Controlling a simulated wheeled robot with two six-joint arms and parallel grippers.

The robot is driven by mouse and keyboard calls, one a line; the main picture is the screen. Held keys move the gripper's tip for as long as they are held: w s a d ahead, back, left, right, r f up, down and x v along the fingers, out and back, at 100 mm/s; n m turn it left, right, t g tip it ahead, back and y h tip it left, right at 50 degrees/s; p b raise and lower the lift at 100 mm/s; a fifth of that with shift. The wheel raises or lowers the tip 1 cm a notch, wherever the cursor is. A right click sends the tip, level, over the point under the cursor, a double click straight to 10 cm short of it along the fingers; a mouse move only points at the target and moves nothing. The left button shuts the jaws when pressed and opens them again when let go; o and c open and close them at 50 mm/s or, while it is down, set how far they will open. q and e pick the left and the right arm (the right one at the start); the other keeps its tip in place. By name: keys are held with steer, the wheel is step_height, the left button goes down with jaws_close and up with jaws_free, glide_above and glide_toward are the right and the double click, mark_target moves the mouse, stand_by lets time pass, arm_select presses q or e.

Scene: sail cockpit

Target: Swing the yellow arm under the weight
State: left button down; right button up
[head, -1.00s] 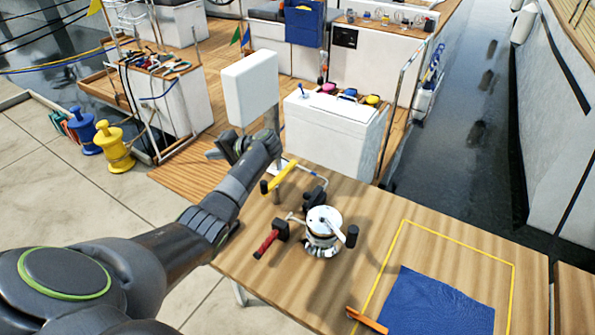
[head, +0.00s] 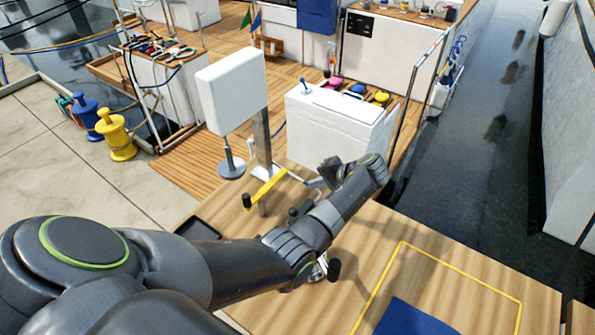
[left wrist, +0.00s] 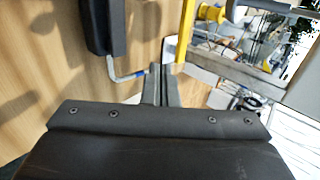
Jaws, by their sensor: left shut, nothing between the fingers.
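The yellow arm (head: 268,186) lies low over the wooden table, with a dark knob at its near-left end. The weight (head: 232,166), a grey disc on a rod, hangs below a white box on a metal post. In the head view it appears just left of and above the yellow arm. My left gripper (head: 328,174) is to the right of the yellow arm, shut and empty. In the left wrist view its closed fingers (left wrist: 160,82) point towards a yellow bar (left wrist: 186,30); contact cannot be told. My right gripper is not in view.
The white box (head: 231,90) on its post stands at the table's far-left edge. A white cabinet (head: 335,130) stands behind the table. My left forearm hides most of the winch. A blue cloth (head: 412,320) lies at front right. The table right of my arm is mostly clear.

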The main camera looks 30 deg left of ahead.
arm_select(q)
steer(key=b+x, duration=0.3)
steer(key=x, duration=0.1)
steer(key=shift+f, duration=0.15)
steer(key=a+f+b, duration=0.3)
steer(key=a+b, duration=0.2)
steer(key=a, duration=0.3)
steer(key=shift+w+f+b, duration=0.25)
steer(key=shift+w+b, duration=0.05)
steer(key=shift+w, duration=0.05)
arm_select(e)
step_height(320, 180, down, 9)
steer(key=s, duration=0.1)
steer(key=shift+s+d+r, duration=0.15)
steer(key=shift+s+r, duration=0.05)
arm_select(q)
steer(key=shift+a, duration=0.2)
